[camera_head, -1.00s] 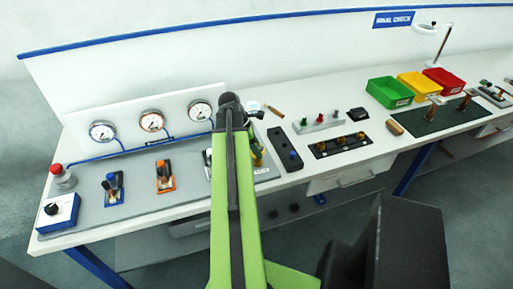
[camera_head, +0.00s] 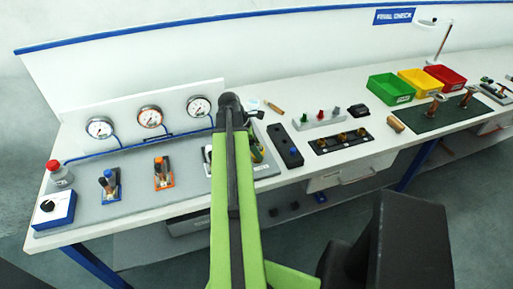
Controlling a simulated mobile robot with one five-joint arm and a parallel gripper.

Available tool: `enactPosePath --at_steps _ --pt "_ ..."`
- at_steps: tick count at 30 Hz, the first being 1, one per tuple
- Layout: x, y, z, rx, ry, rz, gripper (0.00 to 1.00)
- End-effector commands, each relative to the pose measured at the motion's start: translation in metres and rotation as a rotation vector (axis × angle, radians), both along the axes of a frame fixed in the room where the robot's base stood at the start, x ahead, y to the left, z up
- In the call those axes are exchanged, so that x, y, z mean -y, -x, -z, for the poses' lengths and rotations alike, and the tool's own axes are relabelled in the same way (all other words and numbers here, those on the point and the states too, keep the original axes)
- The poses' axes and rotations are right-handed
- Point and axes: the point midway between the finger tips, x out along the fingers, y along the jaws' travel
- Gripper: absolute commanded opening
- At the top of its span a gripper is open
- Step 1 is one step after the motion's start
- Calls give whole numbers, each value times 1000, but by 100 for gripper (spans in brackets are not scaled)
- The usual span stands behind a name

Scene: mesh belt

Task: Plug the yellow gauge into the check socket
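No gauge that I can clearly call yellow shows. I cannot pick out the check socket. My arm rises through the middle, and my gripper is hidden behind it or out of sight.
On the grey mat stand a blue fixture (camera_head: 110,184), an orange fixture (camera_head: 163,172) and a blue box with a black knob (camera_head: 55,210).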

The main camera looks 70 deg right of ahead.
Motion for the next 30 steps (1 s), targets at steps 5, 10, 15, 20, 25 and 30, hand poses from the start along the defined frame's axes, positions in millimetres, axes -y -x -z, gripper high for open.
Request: enactPosePath --at_steps 5,10,15,20,25,30 --pt "0 0 0 0 0 0 75" --pt "0 0 -1 0 0 0 75" --pt "-3 -5 -20 0 0 -2 75" --pt "-10 -17 -59 -1 -1 -3 75" --pt "-17 -31 -98 -1 -1 -3 75" --pt "-25 -45 -134 0 0 -2 75"
